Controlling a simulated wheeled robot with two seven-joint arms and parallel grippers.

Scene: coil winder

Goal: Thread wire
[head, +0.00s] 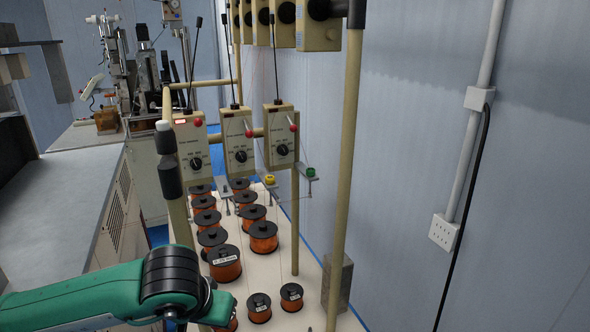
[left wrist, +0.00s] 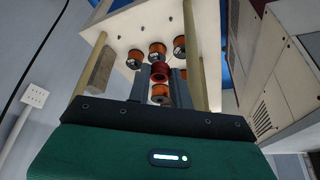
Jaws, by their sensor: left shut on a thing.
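My left arm comes in from the lower left, and my left gripper (head: 215,308) is low at the front of the white spool board (head: 300,318). In the head view that spool is mostly hidden by the gripper. Several copper-orange wire spools with black flanges, such as one large spool (head: 225,264), stand in rows on the board. Three beige tension boxes (head: 240,147) with black dials and red knobs hang above. My right gripper is not in view.
Beige posts (head: 346,170) frame the board. A grey bench (head: 60,200) stands left. A wall with an outlet (head: 444,233) is right.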

